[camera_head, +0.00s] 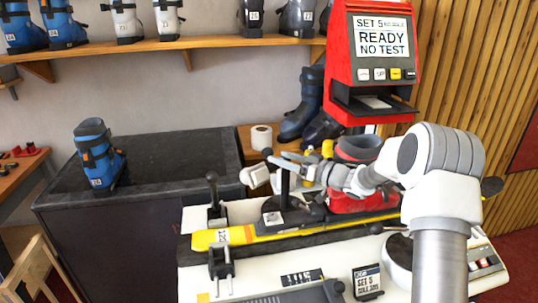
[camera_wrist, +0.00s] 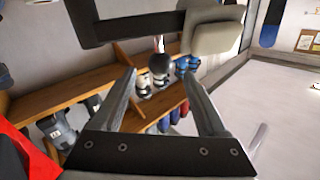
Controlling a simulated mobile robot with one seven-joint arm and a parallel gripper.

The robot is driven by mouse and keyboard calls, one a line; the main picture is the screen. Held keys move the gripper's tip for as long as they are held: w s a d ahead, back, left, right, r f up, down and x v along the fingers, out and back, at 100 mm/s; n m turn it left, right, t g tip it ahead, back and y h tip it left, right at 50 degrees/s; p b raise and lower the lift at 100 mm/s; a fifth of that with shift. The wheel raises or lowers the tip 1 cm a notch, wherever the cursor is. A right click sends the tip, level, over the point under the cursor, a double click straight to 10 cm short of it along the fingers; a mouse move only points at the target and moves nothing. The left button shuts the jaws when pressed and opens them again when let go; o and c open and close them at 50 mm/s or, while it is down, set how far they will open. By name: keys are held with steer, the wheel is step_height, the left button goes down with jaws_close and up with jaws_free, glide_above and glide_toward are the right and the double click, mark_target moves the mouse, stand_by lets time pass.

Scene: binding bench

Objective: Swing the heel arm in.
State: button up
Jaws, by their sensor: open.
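My gripper (camera_head: 285,164) is open above the bench, left of the red boot (camera_head: 357,150). Its two fingers (camera_wrist: 160,82) are spread in the wrist view. A round dark knob (camera_wrist: 160,63) on a thin metal rod appears between the fingertips, with no visible contact; its depth is unclear. Near it are a dark bar (camera_wrist: 125,22) and a pale pad (camera_wrist: 215,38), which also shows in the head view (camera_head: 255,175). These appear to belong to the heel arm, beside a dark upright post (camera_head: 285,183). My arm hides part of the boot and mechanism.
A yellow ski (camera_head: 245,235) lies along the white bench. A black lever (camera_head: 212,188) stands at its left. The red tester (camera_head: 370,60) reads "READY NO TEST". A blue boot (camera_head: 97,155) stands on the dark counter (camera_head: 180,160), mostly bare. Boots line the shelf (camera_head: 160,45).

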steer(key=shift+v, duration=1.6)
